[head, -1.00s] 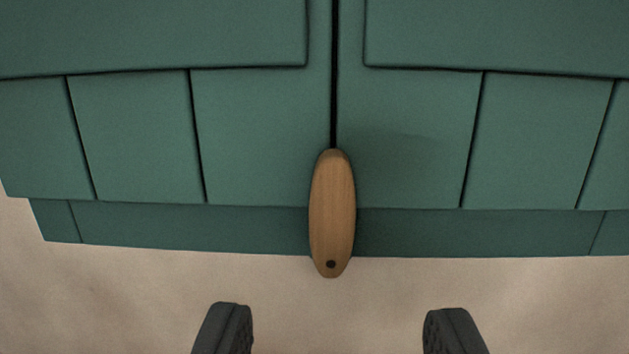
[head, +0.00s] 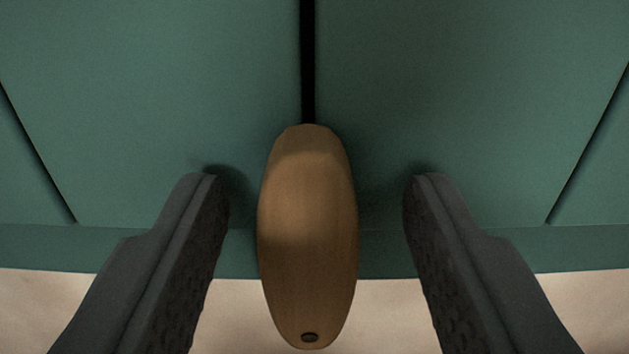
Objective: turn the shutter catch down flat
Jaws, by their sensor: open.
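The shutter catch (head: 308,225) is a long rounded wooden piece with a dark pin at its lower end. It stands upright in the picture, its upper end over the bottom of the dark gap between the two green shutters (head: 150,120). My gripper (head: 312,185) is open, with one dark finger on each side of the catch. A visible gap separates each finger from the wood, so neither seems to touch it. The fingertips are level with the upper half of the catch and close to the shutter faces.
A beige wall (head: 400,310) shows below the shutters' lower edge. Grooves run between the shutter boards. Nothing else stands around the catch, and the space beside both fingers is clear.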

